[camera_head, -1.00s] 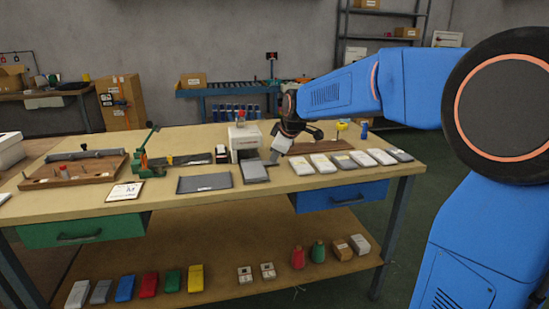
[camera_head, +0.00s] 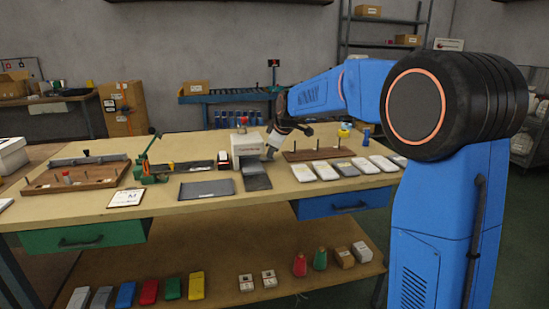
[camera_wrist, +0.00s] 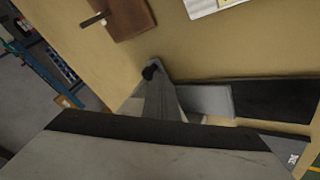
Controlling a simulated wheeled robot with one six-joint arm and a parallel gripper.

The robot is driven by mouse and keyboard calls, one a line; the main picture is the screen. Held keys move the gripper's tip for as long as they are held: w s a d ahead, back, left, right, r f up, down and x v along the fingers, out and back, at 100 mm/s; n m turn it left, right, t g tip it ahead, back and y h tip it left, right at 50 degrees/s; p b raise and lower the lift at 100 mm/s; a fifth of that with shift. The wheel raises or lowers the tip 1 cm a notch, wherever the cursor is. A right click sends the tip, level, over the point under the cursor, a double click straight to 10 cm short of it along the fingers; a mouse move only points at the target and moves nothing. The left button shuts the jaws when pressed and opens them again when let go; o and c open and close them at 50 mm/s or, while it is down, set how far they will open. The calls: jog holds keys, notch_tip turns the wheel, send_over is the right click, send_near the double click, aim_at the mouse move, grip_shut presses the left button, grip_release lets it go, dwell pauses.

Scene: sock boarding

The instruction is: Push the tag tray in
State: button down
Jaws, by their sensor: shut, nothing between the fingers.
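The tag tray (camera_head: 257,180) is a dark grey, flat tray. In the head view it sticks out toward the table's front from the foot of a white box-like printer (camera_head: 247,147). In the wrist view, the tray (camera_wrist: 268,101) runs from the middle to the right edge as a lighter and a darker part. My gripper (camera_head: 269,154) is at the printer's right side, near the tray's back end. In the wrist view its shut fingers (camera_wrist: 152,73) point past the tray's near end. I cannot tell whether they touch it.
A dark mat (camera_head: 207,189) lies left of the tray. White-topped packs (camera_head: 325,167) line the right side, in front of a brown peg board (camera_head: 320,153). The table's front strip is clear.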

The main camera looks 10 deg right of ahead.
jog(key=shift+w, duration=1.15)
jog(key=shift+w+r, duration=0.1)
jog(key=shift+w, duration=0.2)
jog(key=shift+r, duration=0.1)
